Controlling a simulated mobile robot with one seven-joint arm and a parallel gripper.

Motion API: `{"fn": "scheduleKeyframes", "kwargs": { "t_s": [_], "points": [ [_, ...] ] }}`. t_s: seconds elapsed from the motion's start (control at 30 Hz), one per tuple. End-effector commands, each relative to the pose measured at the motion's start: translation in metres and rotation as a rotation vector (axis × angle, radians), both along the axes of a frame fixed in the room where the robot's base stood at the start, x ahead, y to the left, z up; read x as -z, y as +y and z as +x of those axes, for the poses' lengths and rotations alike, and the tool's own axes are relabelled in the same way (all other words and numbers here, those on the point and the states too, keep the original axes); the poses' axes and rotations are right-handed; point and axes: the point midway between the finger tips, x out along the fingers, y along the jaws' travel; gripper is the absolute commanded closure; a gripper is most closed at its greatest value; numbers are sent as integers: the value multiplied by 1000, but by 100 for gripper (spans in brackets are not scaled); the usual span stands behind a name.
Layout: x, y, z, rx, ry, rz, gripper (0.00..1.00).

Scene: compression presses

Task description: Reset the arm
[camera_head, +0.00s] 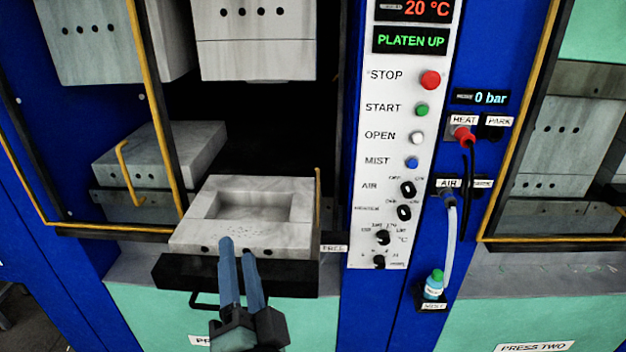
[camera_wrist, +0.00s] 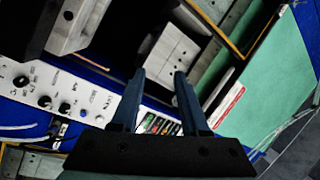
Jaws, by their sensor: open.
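My gripper (camera_head: 240,245) is in front of the lower mould block (camera_head: 262,184) of the near press in the head view. Its two blue fingers are apart with nothing between them. The wrist view also shows my gripper (camera_wrist: 158,80) with its fingers spread and empty. The mould block has a rectangular recess and sits on a dark pulled-forward shelf (camera_head: 235,277). Whether the fingertips touch the block's front face cannot be told.
A control panel (camera_head: 396,150) with buttons and knobs stands right of the mould; its screen reads PLATEN UP. Yellow-edged guard frames (camera_head: 152,95) flank the press opening. A red plug (camera_head: 463,134), hoses and a small bottle (camera_head: 434,285) are further right. A second press (camera_head: 565,140) stands at right.

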Motion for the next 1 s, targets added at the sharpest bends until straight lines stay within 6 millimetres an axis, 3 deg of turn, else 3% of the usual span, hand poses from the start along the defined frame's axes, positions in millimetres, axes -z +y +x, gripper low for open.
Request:
{"fn": "scheduleKeyframes", "kwargs": {
  "t_s": [0.03, 0.2, 0.3, 0.4, 0.5, 0.6, 1.0],
  "points": [
    [-40, -10, 5, 45, -111, -88, 55],
    [-164, -44, -9, 265, -421, -419, 55],
    [-225, -65, -33, 424, -563, -587, 55],
    [-268, -82, -60, 569, -659, -716, 55],
    [-295, -92, -81, 673, -713, -797, 55],
    [-307, -97, -91, 727, -733, -839, 55],
    [-310, -98, -93, 739, -738, -850, 55]
  ]
}}
